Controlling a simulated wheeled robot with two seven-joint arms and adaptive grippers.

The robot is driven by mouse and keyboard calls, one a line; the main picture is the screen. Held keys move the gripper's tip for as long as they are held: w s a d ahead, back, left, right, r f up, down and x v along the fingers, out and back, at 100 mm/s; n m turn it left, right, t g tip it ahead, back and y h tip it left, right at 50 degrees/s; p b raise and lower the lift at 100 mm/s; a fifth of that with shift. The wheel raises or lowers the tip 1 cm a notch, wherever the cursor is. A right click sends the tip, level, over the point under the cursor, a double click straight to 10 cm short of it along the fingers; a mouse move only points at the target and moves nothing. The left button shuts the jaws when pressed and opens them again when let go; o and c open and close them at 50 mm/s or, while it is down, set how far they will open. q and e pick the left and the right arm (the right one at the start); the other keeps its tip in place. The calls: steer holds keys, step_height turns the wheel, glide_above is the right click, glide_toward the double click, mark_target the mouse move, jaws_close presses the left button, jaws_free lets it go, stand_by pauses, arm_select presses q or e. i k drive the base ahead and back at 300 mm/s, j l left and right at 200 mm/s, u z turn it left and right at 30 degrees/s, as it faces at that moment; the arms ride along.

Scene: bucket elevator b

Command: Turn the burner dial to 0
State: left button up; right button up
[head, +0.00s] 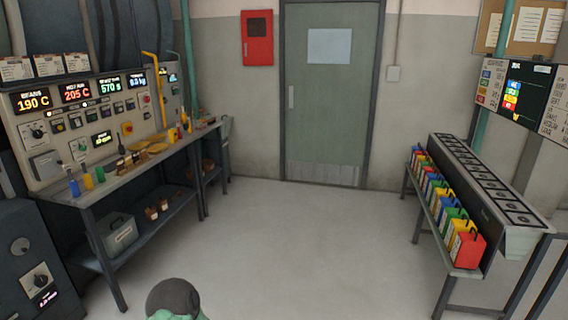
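Several dials are at the left in the head view. A black dial on a pale plate (39,281) is on the dark cabinet (22,245) at the lower left, with a small lit display (47,299) below it. Another black dial (38,130) is on the grey control panel (60,150), and a smaller dial (82,147) is to its right. The labels are too small to read, so I cannot tell which is the burner dial or its setting. Neither of my grippers is in view.
A workbench (122,180) with coloured cups and tools runs below the panel. A grey box (117,232) is on its lower shelf. A rack (500,222) with coloured bins stands at the right. The floor (290,235) between them is clear up to the closed door (330,120).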

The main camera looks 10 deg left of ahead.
mark_target(37, 134)
steer(key=i+j+u, duration=0.1)
steer(key=i+u, duration=0.4)
steer(key=i+l+u, duration=0.15)
steer(key=i+u, duration=0.3)
steer(key=i, duration=0.15)
steer(key=i+l+u, duration=0.3)
steer(key=i+u, duration=0.2)
steer(key=i+j+u, duration=0.2)
steer(key=i, duration=0.2)
steer(key=i+j+u, duration=0.4)
steer(key=i, duration=0.45)
steer(key=i+j+z, duration=0.1)
steer(key=i+j, duration=0.15)
